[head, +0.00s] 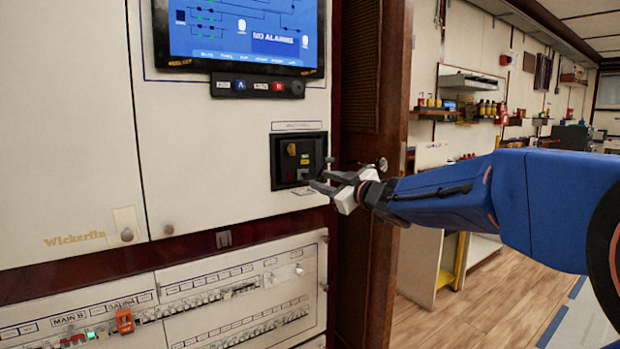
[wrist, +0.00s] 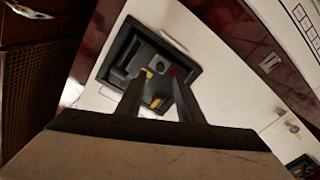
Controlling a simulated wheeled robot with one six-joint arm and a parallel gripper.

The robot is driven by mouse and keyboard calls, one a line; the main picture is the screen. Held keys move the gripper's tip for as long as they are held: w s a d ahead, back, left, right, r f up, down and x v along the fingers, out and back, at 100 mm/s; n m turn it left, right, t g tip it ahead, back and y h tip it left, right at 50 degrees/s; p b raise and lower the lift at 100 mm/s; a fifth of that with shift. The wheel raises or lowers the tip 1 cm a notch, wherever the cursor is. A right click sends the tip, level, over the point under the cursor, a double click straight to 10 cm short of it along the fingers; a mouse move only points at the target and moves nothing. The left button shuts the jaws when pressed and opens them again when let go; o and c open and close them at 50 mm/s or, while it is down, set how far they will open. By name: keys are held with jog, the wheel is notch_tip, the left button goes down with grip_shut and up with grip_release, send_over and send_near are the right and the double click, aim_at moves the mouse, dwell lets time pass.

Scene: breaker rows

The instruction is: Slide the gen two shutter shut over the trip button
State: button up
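A black recessed control box (head: 276,160) is set in the white cabinet front in the head view. It holds a yellow knob (head: 291,149) at upper left, small coloured labels and a grey piece at lower right. My gripper (head: 322,182) is at the box's lower right corner, its fingers pointing at it. In the wrist view the box (wrist: 112,62) shows tilted, with my open gripper (wrist: 159,76) over it and nothing clearly held. A small red patch shows by the right fingertip. I cannot tell the shutter or trip button apart, nor whether a finger touches.
A screen (head: 240,28) with a button strip (head: 257,86) below it is above the box. Breaker rows (head: 210,295) run along the lower panel. A brown wooden door frame (head: 385,110) stands just right of the cabinet. The wood floor (head: 480,310) at right is open.

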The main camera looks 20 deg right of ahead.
aim_at(307, 175)
jog(key=shift+x, duration=3.6)
